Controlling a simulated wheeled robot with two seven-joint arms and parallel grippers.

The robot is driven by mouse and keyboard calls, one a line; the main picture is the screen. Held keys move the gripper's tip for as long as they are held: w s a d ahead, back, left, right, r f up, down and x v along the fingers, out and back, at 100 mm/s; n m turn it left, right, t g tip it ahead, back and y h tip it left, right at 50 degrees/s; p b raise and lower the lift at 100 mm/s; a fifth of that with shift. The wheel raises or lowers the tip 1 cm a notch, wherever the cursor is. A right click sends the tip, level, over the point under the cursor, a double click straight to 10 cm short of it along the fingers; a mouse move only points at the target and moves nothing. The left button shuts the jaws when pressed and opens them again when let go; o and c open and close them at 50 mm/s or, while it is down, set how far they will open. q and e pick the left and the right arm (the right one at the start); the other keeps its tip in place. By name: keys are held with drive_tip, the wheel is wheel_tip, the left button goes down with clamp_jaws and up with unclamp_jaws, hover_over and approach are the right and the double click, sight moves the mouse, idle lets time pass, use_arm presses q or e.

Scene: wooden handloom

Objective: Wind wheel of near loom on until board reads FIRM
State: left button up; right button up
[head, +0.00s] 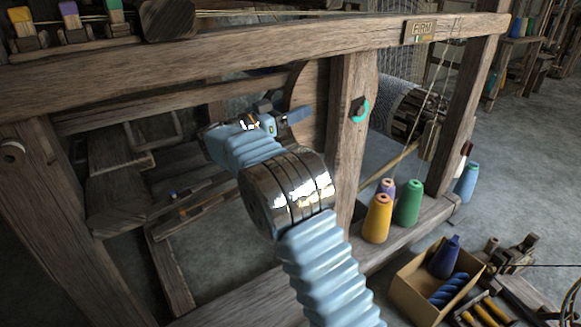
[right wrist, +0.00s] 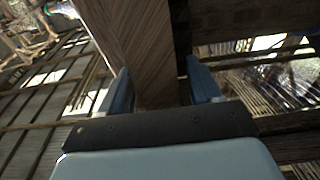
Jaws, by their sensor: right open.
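The near loom (head: 200,55) is a heavy wooden frame across the head view. A small board (head: 420,29) on its top beam seems to read FIRM, though the letters are small. A rounded wooden part (head: 306,95), perhaps the wheel, shows left of the upright post and is partly hidden by it. My right gripper (head: 294,115) is inside the frame, in front of this part. In the right wrist view its two blue fingers (right wrist: 162,88) are apart, with a wooden piece (right wrist: 135,45) beyond and between them. I cannot tell whether they touch it. My left gripper is out of view.
A post (head: 346,160) with a teal ring (head: 360,110) stands close right of my gripper. Yellow (head: 377,218) and green (head: 409,203) cones stand on the lower beam. A cardboard box (head: 411,285) of yarn is on the floor.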

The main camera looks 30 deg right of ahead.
drive_tip(key=shift+f+h, duration=0.3)
drive_tip(key=shift+f, duration=0.25)
drive_tip(key=f, duration=0.1)
drive_tip(key=f+h, duration=0.2)
drive_tip(key=shift+d, duration=0.25)
drive_tip(key=w+v, duration=0.1)
drive_tip(key=v, duration=1.3)
drive_tip(key=s+d+f+n+y+p, duration=0.1)
drive_tip(key=d+f+n+y, duration=0.25)
drive_tip(key=f, duration=0.35)
drive_tip(key=s+d+f+n+y+p, duration=0.2)
drive_tip(key=f+n, duration=0.2)
drive_tip(key=f, duration=0.2)
drive_tip(key=s+f+n+g+y+p, duration=0.2)
drive_tip(key=s+f+n+y, duration=0.2)
drive_tip(key=f, duration=0.9)
drive_tip(key=shift+s+f+g+y, duration=0.35)
drive_tip(key=shift+s+y, duration=0.7)
drive_tip(key=shift+s, duration=0.55)
drive_tip(key=shift+d, duration=0.1)
